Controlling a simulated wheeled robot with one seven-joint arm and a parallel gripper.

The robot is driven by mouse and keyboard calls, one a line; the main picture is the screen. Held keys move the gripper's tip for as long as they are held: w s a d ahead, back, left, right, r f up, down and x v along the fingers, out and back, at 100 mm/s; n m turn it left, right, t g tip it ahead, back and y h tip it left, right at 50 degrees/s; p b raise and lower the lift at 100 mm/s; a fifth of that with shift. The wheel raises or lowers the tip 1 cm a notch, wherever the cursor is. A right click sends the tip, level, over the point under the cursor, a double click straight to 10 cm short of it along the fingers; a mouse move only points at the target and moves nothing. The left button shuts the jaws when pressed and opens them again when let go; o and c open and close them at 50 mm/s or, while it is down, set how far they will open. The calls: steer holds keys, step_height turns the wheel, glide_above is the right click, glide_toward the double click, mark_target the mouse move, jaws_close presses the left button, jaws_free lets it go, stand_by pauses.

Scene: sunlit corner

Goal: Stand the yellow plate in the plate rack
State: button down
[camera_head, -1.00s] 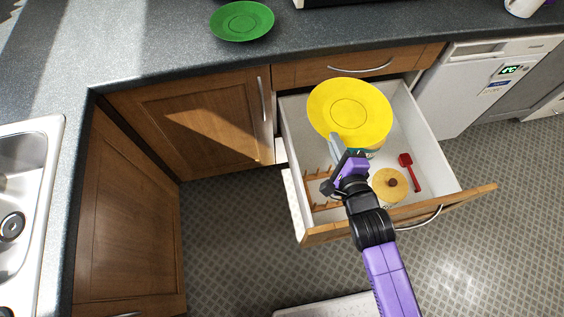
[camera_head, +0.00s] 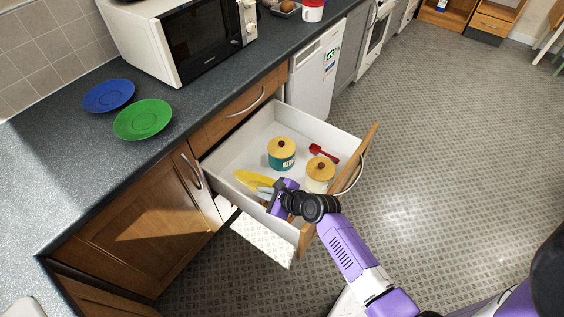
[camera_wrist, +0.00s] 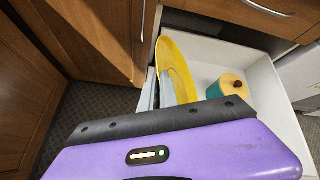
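The yellow plate (camera_head: 252,180) is low at the left side of the open drawer (camera_head: 318,126), turned steeply on edge. In the wrist view, the yellow plate (camera_wrist: 176,62) shows as a narrow upright oval. My gripper (camera_head: 265,190) is at its near edge, with one grey finger on each side, shut on it. The gripper's fingers (camera_wrist: 159,92) also show in the wrist view. The plate rack is hidden now behind my gripper, the plate and the drawer wall, so I cannot tell whether the plate touches it.
A teal jar with a yellow lid (camera_head: 282,154), a pale jar with a yellow lid (camera_head: 320,172) and a red scoop (camera_head: 323,152) lie in the drawer, right of my gripper. A green plate (camera_head: 142,119), a blue plate (camera_head: 108,95) and a microwave (camera_head: 190,40) stand on the counter.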

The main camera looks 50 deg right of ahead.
steer(key=s+d+r+m+y+p, duration=0.3)
steer(key=d+r+m+p, duration=0.2)
steer(key=d+r, duration=0.2)
steer(key=f+b, duration=0.2)
steer(key=f, duration=0.1)
steer(key=f+b, duration=0.3)
steer(key=f, duration=0.1)
steer(key=f+b, duration=0.3)
steer(key=f, duration=0.1)
steer(key=shift+w+d+f, duration=0.1)
steer(key=shift+w+d, duration=0.1)
steer(key=shift+w, duration=0.05)
steer(key=shift+f+b, duration=1.1)
steer(key=shift+f, duration=0.55)
steer(key=c, duration=1.6)
jaws_free()
steer(key=shift+o, duration=0.2)
steer(key=shift+f, duration=0.1)
